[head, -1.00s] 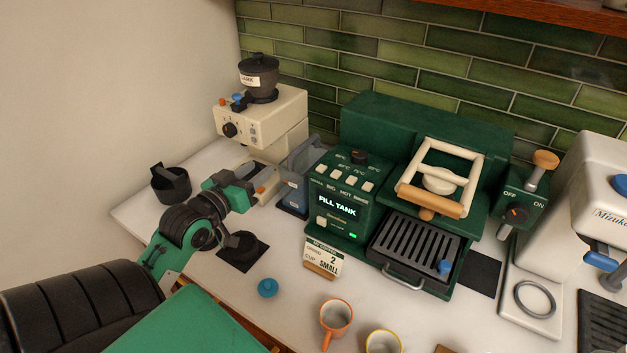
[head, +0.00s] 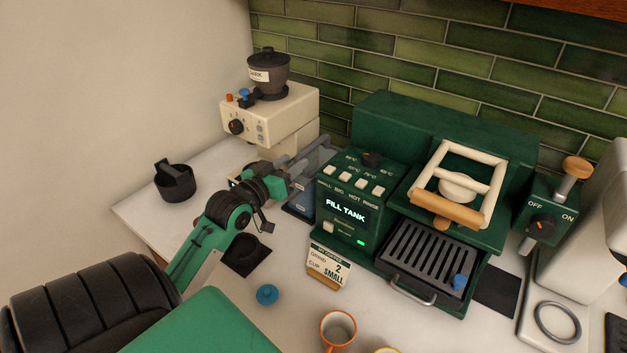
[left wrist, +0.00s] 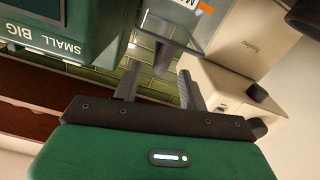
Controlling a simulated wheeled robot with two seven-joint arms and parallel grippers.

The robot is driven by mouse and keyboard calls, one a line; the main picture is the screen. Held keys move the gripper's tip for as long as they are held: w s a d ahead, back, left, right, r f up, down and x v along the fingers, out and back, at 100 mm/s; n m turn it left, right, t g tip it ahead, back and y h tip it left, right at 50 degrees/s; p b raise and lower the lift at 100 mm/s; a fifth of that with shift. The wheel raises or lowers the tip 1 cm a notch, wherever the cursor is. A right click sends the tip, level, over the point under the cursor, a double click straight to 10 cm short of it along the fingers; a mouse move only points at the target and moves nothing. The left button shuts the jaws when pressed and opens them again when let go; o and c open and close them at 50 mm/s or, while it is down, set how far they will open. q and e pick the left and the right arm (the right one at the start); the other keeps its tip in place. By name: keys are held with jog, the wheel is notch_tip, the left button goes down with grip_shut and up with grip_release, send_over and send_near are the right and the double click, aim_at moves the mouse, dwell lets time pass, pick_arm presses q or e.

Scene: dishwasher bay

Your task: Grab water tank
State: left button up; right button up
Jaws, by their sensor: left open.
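The water tank (head: 300,205) is a grey, see-through box with a bar handle at its top. It stands against the left side of the green coffee machine (head: 440,140), whose screen reads "FILL TANK". My left gripper (head: 297,178) is at the tank's upper left side and partly covers it. In the left wrist view, my left gripper (left wrist: 158,82) is open, with its two dark fingers spread. The tank (left wrist: 195,32) shows just beyond them, and its grey handle appears between the fingers. I cannot tell whether they touch. My right gripper is out of view.
A cream grinder (head: 270,118) stands behind my left gripper, close to the tank. A black portafilter-like cup (head: 175,182) sits at the left. A dark mat (head: 246,256), a blue knob (head: 267,294), an order card (head: 328,266) and an orange-rimmed mug (head: 338,328) lie in front.

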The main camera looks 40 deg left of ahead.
aim_at(302, 153)
pick_arm(q)
jog(key=shift+w+a, duration=0.15)
jog(key=shift+w, duration=0.8)
jog(key=w, duration=0.1)
jog(key=w+p, duration=0.2)
jog(key=w, duration=0.1)
jog(key=shift+a+r, duration=0.2)
jog(key=shift+r, duration=0.05)
jog(key=shift+w+f, duration=0.15)
jog(key=shift+w, duration=0.4)
jog(key=shift+c, duration=0.2)
grip_shut()
jog(key=shift+a, duration=0.1)
